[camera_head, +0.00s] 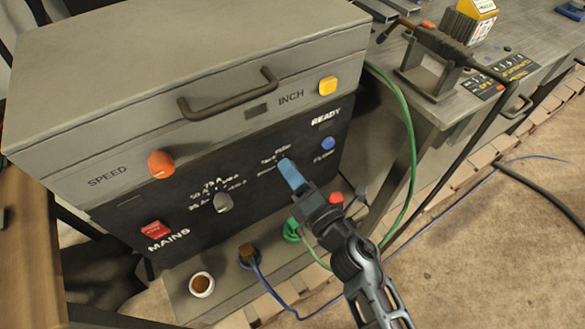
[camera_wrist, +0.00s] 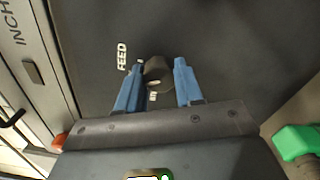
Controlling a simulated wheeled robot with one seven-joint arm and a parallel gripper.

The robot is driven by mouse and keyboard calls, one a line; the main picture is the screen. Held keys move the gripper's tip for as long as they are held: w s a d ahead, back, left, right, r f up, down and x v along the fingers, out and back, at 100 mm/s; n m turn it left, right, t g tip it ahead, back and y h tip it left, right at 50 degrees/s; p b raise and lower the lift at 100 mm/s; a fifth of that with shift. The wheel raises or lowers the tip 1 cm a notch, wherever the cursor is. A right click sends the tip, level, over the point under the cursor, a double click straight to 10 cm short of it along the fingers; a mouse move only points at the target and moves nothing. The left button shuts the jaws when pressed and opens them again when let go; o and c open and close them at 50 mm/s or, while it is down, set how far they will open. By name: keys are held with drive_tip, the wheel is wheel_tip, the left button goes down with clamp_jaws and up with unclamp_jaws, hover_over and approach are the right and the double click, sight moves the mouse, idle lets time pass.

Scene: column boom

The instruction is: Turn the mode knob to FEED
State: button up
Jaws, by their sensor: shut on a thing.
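The mode knob (camera_wrist: 155,72) is a dark round knob on the black panel, seen in the wrist view between my blue fingertips. The white FEED label (camera_wrist: 122,57) is just left of it, and a smaller white mark shows below it. My gripper (camera_wrist: 159,66) is shut on the knob. In the head view my gripper (camera_head: 286,166) reaches the front panel from the lower right, and its fingers hide the knob there. The knob's pointer direction cannot be made out.
The grey machine has an orange SPEED knob (camera_head: 161,164), a grey knob (camera_head: 223,203), a red MAINS switch (camera_head: 152,230), a yellow INCH button (camera_head: 327,86) and a blue button (camera_head: 328,143). A green connector (camera_head: 292,230) and cables lie below. A welding torch (camera_head: 430,48) rests right.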

drive_tip(key=m+p, duration=0.2)
drive_tip(key=m, duration=0.4)
drive_tip(key=shift+p, duration=0.3)
idle(0.4)
drive_tip(key=o, duration=1)
drive_tip(key=shift+o, duration=0.2)
drive_tip(key=v, duration=0.7)
drive_tip(key=shift+s+d, duration=0.2)
drive_tip(key=shift+s, duration=0.15)
